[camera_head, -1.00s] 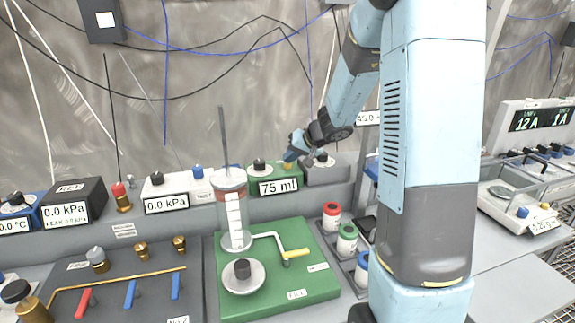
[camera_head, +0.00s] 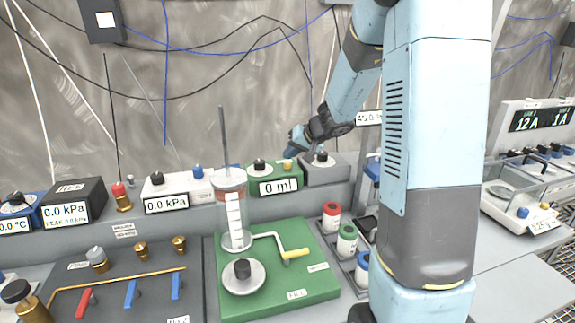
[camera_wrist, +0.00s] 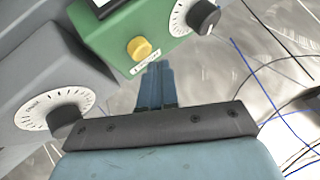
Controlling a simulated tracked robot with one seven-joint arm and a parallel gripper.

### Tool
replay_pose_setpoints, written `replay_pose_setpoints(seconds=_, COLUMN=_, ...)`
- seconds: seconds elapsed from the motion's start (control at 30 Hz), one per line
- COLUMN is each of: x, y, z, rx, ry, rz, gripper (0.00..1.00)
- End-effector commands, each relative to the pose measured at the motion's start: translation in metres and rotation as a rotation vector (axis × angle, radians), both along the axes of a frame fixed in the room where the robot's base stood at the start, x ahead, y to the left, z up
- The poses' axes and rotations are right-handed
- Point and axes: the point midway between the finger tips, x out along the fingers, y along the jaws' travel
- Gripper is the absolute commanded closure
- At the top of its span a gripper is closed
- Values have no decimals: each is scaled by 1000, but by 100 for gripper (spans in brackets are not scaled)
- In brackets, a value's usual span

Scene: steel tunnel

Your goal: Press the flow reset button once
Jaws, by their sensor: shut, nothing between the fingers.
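The flow meter is a green box (camera_head: 257,173) at the back of the bench, and its display (camera_head: 279,187) reads "0 ml". Its yellow reset button (camera_wrist: 139,48) shows in the wrist view, with a small label under it. The button also shows in the head view (camera_head: 287,164). My gripper (camera_wrist: 160,66) is shut and empty. Its fingertips are just beside the button, near the label, and appear apart from the button. In the head view my gripper (camera_head: 292,150) is just above the green box's right end.
A grey box with a dial (camera_wrist: 50,108) is close to my gripper. The green box's black knob (camera_wrist: 205,16) is on the other side. A glass cylinder (camera_head: 231,210) stands on a green base (camera_head: 310,287) in front. Cables hang along the wall.

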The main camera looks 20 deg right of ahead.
Motion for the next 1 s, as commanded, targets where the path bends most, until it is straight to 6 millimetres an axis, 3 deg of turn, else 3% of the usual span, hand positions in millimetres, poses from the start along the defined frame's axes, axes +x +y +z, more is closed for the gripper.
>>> replay_pose_setpoints(seconds=0.43, x=0, y=0, z=6, rx=0, ry=0, rz=0, gripper=100)
replay_pose_setpoints(seconds=1.0, x=0, y=0, z=49, rx=-1, ry=-2, rz=1, gripper=100)
